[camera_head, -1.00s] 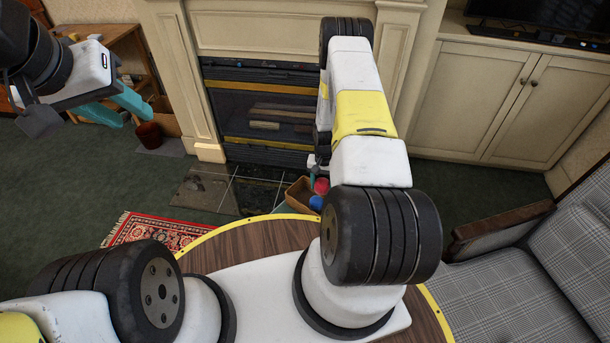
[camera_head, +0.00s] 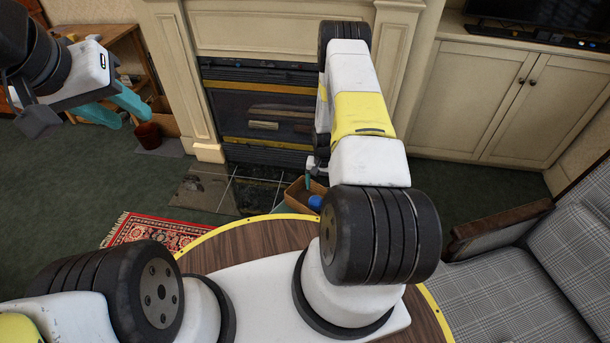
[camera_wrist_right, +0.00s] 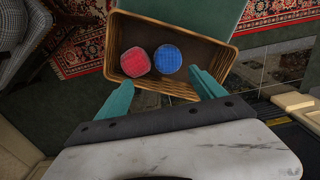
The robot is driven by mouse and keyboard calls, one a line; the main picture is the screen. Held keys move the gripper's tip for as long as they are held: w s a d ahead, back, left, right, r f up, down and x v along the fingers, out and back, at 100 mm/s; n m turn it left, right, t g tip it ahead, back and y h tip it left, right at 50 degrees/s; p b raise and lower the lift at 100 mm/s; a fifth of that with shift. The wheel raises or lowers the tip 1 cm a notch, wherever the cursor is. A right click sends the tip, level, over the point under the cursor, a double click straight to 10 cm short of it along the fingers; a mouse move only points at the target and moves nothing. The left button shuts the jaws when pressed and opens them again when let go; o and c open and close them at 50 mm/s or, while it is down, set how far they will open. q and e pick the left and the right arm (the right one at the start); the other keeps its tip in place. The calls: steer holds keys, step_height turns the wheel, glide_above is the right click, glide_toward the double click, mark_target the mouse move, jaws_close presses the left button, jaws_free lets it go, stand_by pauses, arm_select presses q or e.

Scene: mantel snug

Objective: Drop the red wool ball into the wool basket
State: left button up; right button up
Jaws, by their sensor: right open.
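The red wool ball (camera_wrist_right: 136,62) shows inside the outline of the wicker basket (camera_wrist_right: 222,60) in the right wrist view, beside a blue ball (camera_wrist_right: 168,59). In the head view the basket (camera_head: 295,195) stands on the floor beyond the round table, with the blue ball (camera_head: 315,202) in it; the red ball is hidden there. My right gripper (camera_wrist_right: 160,88) is open and empty over the basket's near side, its teal fingers apart; only part of it (camera_head: 308,181) shows in the head view. My left gripper (camera_head: 134,118) is open and empty at the upper left.
A wooden table (camera_head: 245,240) with a yellow rim lies below my arms. The fireplace (camera_head: 262,110) is behind the basket. A plaid sofa (camera_head: 510,265) stands right, a patterned red rug (camera_head: 150,232) left. A brown pot (camera_head: 148,135) stands on the left.

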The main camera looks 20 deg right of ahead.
step_height(320, 180, up, 7)
steer(key=shift+r, duration=0.2)
stand_by(0.4)
steer(key=s+a+r+n+t, duration=0.1)
steer(key=a+r, duration=0.2)
steer(key=r, duration=1.4)
steer(key=a+r+n+t, duration=0.1)
steer(key=a+r+t, duration=0.15)
steer(key=r, duration=1.45)
steer(key=s+a+r+n+t+y, duration=0.1)
steer(key=s+a+r, duration=0.3)
steer(key=s+r, duration=0.4)
steer(key=s+a+r+n+t+y, duration=0.1)
steer(key=s+a+r, duration=0.3)
steer(key=s+r, duration=0.5)
steer(key=s+n, duration=0.1)
steer(key=s, duration=0.5)
steer(key=shift+n+t, duration=0.35)
steer(key=shift+n, duration=0.05)
